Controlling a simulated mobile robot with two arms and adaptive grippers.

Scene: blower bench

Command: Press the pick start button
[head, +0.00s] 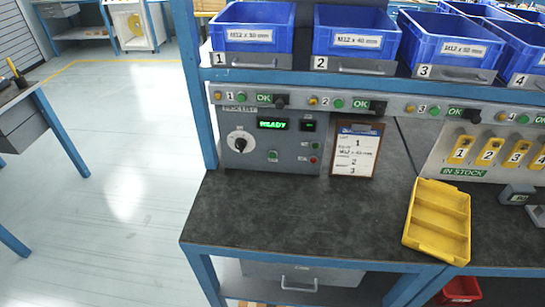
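A grey control box (255,165) stands at the back left of the dark bench top. Its display (272,124) reads READY in green, with a smaller display to its right. A green button (272,155) sits low in the middle of its face. On the right side are a small green button (314,145) and a red button (313,159) below it. A black rotary knob (240,143) is on the left side. The labels are too small to read, so I cannot tell which is the pick start button. Neither of my grippers is in view.
A clipboard (366,138) leans beside the box. A yellow divided tray (437,222) lies on the bench (290,215) at right. Blue bins (252,14) stand on a shelf above a rail of buttons and OK lights (390,108). The bench front is clear.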

